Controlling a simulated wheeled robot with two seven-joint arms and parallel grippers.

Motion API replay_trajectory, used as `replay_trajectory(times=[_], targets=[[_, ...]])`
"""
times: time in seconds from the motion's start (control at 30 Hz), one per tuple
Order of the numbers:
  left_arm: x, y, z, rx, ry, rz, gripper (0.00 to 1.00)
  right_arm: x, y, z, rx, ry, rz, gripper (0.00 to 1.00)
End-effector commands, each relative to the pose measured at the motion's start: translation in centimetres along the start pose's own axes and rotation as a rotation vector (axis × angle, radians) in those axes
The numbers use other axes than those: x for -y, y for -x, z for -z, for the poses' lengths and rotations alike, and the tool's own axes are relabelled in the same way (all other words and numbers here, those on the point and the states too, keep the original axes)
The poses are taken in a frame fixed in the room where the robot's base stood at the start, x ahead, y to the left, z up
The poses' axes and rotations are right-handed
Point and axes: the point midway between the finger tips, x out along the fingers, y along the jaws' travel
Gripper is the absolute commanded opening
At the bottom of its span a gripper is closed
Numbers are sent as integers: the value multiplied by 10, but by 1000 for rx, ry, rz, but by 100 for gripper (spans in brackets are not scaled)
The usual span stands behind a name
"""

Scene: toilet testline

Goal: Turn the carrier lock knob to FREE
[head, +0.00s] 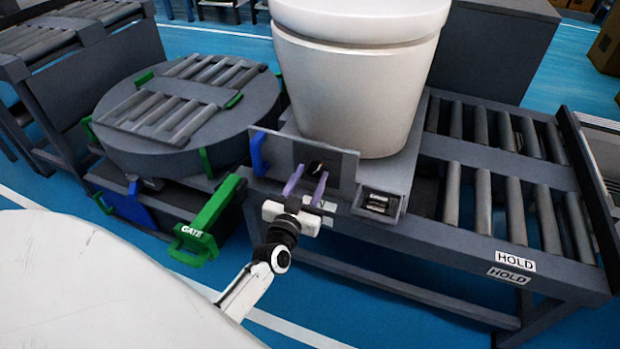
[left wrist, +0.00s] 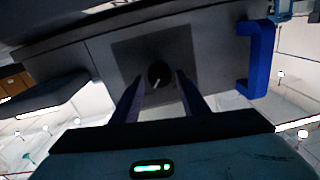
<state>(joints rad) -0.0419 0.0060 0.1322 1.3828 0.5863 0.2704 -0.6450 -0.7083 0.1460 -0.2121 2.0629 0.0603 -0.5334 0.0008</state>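The lock knob (head: 315,167) is a small dark round knob on a grey plate (head: 345,166) on the front of the carrier, below the white toilet. In the left wrist view, the knob (left wrist: 158,74) has a pale pointer mark and sits on a darker square. My left gripper (head: 310,171) faces the plate with its two purple fingers apart. In the left wrist view its fingertips (left wrist: 160,77) lie on either side of the knob, with gaps on both sides. Whether the tips reach past the knob's face is unclear. No lettering by the knob is readable. My right gripper is not in view.
The white toilet (head: 360,80) stands on the carrier above the plate. A blue handle (head: 257,152) is left of the plate; it also shows in the left wrist view (left wrist: 257,58). A green GATE handle (head: 207,222) and round turntable (head: 185,125) are left; rollers (head: 482,200) are right.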

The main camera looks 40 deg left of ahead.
Motion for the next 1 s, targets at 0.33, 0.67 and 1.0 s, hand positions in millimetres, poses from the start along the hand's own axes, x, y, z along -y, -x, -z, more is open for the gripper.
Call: replay_trajectory(times=[0.33,0.67,1.0], targets=[[0,0,0,0,5,0,7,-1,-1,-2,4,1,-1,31],[0,0,1,6,125,-1,7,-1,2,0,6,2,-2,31],[2,0,1,19,422,-3,7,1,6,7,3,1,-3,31]])
